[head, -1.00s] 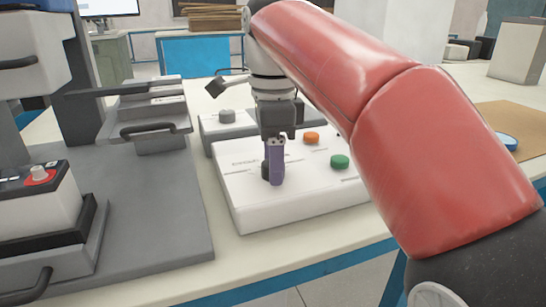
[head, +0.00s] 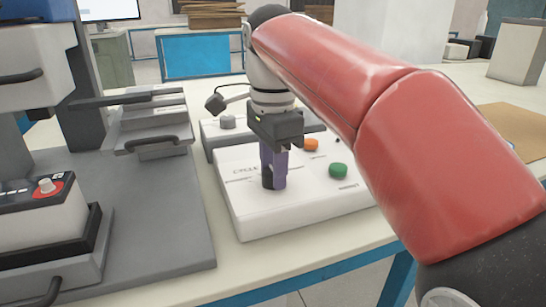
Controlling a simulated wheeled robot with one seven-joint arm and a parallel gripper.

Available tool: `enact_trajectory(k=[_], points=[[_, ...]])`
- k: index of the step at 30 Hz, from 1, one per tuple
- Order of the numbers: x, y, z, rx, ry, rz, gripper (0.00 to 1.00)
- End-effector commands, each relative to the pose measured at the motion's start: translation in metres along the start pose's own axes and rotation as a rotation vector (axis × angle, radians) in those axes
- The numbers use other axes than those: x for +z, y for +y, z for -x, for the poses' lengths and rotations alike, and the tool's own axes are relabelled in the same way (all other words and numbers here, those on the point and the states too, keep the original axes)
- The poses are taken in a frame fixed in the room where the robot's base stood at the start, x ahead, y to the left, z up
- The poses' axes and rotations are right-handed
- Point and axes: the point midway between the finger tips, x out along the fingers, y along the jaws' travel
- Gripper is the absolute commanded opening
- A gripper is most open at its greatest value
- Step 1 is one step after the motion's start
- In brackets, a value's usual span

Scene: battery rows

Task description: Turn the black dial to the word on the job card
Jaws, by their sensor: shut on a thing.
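The black dial (head: 267,179) stands on the white control box (head: 300,208) in the head view, partly hidden behind my gripper's purple fingers. My gripper (head: 274,180) points down from above and is shut on the dial. Small printed words stand on the panel around the dial. A word to the dial's upper left looks like "CYCLE"; the others are too small to read. The dial's pointer is hidden. I cannot make out a job card with a readable word.
An orange button (head: 311,144) and a green button (head: 338,170) sit on the same panel, right of my gripper. A grey box with a grey knob (head: 227,122) stands behind. Grey machinery (head: 155,235) fills the left. A brown board (head: 512,125) lies at the right.

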Motion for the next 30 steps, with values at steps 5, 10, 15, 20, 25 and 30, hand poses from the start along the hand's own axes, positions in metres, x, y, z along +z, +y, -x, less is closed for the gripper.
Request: enact_trajectory(k=[5, 10, 15, 20, 25, 30], points=[[-0.0004, 0.0003, 0.0020, 0.002, 0.000, 0.166, 0.13], [-0.0002, 0.0002, 0.0008, 0.001, 0.000, 0.328, 0.13], [0.0000, 0.0000, 0.0001, 0.000, 0.000, 0.490, 0.13], [-0.0002, 0.0000, -0.0001, -0.001, 0.000, 0.640, 0.13], [0.0001, -0.0001, -0.0001, -0.001, 0.000, 0.791, 0.13], [0.0002, -0.0001, -0.0001, -0.001, 0.000, 0.917, 0.13]])
